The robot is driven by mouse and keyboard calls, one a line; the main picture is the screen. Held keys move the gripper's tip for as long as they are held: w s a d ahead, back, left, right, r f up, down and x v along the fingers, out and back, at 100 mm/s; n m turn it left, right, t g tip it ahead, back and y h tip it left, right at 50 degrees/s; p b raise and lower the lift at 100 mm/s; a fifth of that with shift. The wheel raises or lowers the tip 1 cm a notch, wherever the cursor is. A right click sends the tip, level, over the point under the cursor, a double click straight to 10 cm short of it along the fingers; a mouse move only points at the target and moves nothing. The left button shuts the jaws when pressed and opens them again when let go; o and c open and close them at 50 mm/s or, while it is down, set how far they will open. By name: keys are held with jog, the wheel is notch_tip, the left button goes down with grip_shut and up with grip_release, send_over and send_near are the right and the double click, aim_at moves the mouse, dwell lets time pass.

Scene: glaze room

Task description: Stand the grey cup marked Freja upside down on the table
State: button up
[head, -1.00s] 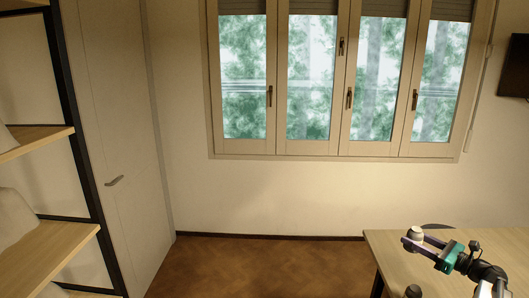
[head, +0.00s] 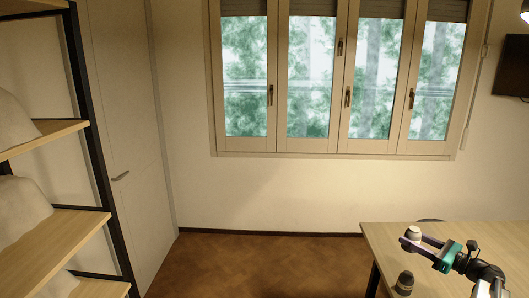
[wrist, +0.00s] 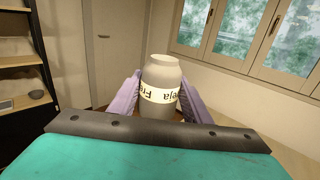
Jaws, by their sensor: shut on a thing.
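The grey cup marked Freja (wrist: 160,75) is between the pale purple fingers of my gripper (wrist: 160,96) in the wrist view. My gripper is shut on it. Its yellowish label reads upside down, and its narrower end points up, so the cup is held inverted and roughly upright. In the head view the cup (head: 413,233) shows small and pale at the end of my gripper (head: 411,242), at lower right. It appears over the wooden table (head: 380,236). I cannot tell whether its lower end touches the tabletop.
A dark object, perhaps another cup (head: 404,283), is near the table's left edge, close to my arm. Shelves (head: 60,240) with pale lumps stand at left, beside a closed door (head: 130,140). Open floor (head: 260,265) lies between shelves and table.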

jog(key=a+f+n+g+y+b, duration=0.1)
jog(key=a+f+b, duration=0.25)
jog(key=a, duration=0.35)
jog(key=w+a+f+n+g+y+b, duration=0.1)
jog(key=a+f+b, duration=0.1)
jog(key=a+f, duration=0.35)
jog(key=a+f+n+g+y+b, duration=0.1)
jog(key=a+f+b, duration=0.15)
jog(key=a, duration=0.55)
jog(key=s+a+f+b, duration=0.2)
jog(key=s+a, duration=0.2)
jog(key=a, duration=0.3)
jog(key=s+a+f+b, duration=0.2)
jog(key=s+a+b, duration=0.1)
jog(key=a, duration=0.4)
jog(key=shift+s+a+f+g+y, duration=0.25)
jog(key=shift+s+f+g+y, duration=0.15)
jog(key=shift+s, duration=0.4)
jog(key=shift+w+d, duration=0.1)
jog(key=shift+d, duration=0.05)
